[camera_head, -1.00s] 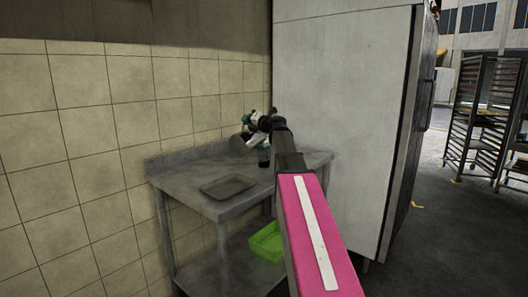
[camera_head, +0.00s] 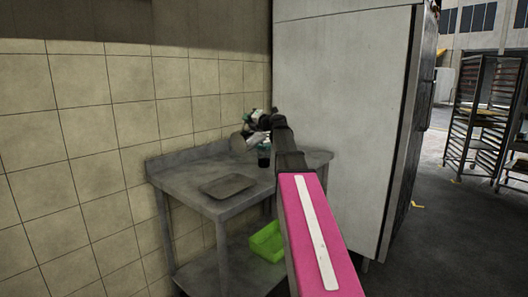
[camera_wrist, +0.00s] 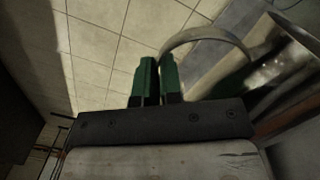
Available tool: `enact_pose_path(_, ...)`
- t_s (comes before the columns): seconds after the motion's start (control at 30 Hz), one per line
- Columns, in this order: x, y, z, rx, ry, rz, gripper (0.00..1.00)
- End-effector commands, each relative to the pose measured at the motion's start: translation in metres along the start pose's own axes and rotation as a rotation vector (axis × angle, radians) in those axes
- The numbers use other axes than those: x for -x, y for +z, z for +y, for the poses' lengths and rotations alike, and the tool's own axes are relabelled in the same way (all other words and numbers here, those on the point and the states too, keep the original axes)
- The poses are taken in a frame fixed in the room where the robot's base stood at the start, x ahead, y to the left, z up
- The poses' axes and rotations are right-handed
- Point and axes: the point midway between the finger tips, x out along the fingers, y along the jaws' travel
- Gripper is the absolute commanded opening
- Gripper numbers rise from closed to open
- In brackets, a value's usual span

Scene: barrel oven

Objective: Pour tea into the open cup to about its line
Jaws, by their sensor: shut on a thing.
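My gripper (camera_wrist: 158,82) has green fingers, shut on the curved handle (camera_wrist: 205,36) of a shiny metal pot (camera_wrist: 290,65). In the wrist view the pot is at the right, partly cut off by the frame edge. In the head view my gripper is small and partly hidden by my arm; the pot (camera_head: 238,143) hangs at its left, above the table and apparently tilted. A small dark green cup (camera_head: 264,156) stands on the table just right of and below the pot. Its inside, its line and any tea cannot be made out.
The steel table (camera_head: 190,180) has a raised back edge against a tiled wall. A flat grey tray (camera_head: 228,186) lies on its top. A green crate (camera_head: 267,242) is on the lower shelf. A tall pale cabinet (camera_head: 340,110) stands close at the right.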

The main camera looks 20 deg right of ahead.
Motion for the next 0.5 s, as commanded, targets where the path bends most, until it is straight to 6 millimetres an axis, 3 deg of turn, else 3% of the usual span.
enact_pose_path(0.5, -0.0002, 0.0047, 0.0, -0.026, 0.0, -0.002, 0.0)
